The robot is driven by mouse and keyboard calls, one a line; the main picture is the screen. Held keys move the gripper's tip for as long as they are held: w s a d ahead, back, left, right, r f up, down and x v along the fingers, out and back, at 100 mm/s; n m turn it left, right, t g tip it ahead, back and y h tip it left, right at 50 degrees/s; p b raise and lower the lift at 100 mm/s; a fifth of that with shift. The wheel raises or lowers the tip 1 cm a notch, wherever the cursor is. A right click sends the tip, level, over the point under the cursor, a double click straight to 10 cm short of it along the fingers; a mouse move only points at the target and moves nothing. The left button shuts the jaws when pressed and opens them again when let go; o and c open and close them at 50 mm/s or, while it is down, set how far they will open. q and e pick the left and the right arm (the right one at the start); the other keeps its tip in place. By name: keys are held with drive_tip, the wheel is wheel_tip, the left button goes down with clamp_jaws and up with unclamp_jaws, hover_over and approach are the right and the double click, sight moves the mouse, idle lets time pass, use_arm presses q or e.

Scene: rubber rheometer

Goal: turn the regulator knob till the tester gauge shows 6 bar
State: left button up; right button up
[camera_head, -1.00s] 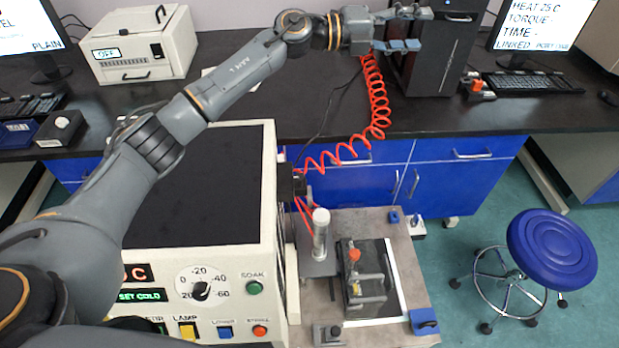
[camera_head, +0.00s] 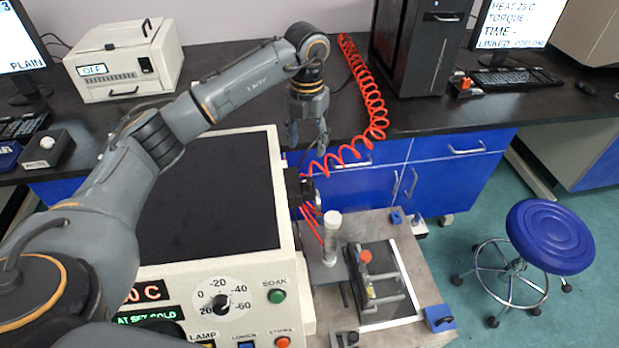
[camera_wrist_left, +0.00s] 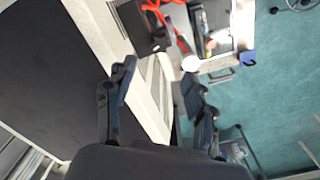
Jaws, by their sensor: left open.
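My left gripper (camera_head: 308,146) is open and empty, pointing down behind the tester's back right corner. In the left wrist view its two dark fingers (camera_wrist_left: 158,75) are spread apart. A small black unit with red tubes (camera_head: 298,187), which looks like the regulator, sits on the right side of the cream tester (camera_head: 225,276). The gripper is above and behind this unit, apart from it. The black unit also shows beyond the fingers in the left wrist view (camera_wrist_left: 143,27). I cannot make out its knob or a pressure gauge reading. My right gripper is not in view.
The tester's front has a numbered dial (camera_head: 222,302). A red coiled hose (camera_head: 374,105) hangs close to the gripper's right. A grey stand (camera_head: 425,292) with a clear cylinder (camera_head: 331,236) and a fixture stands right of the tester. A blue stool (camera_head: 548,235) is farther right.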

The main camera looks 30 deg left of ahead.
sight(307, 180)
use_arm(q)
wheel_tip(307, 180, down, 12)
drive_tip(key=shift+f+p, duration=0.15)
drive_tip(key=shift+p, duration=0.7)
clamp_jaws()
drive_tip(key=shift+f+m+b, duration=0.15)
drive_tip(key=shift+m+b, duration=0.35)
drive_tip(key=shift+b, duration=0.15)
drive_tip(key=shift+m, duration=0.5)
unclamp_jaws()
drive_tip(key=shift+r, duration=0.2)
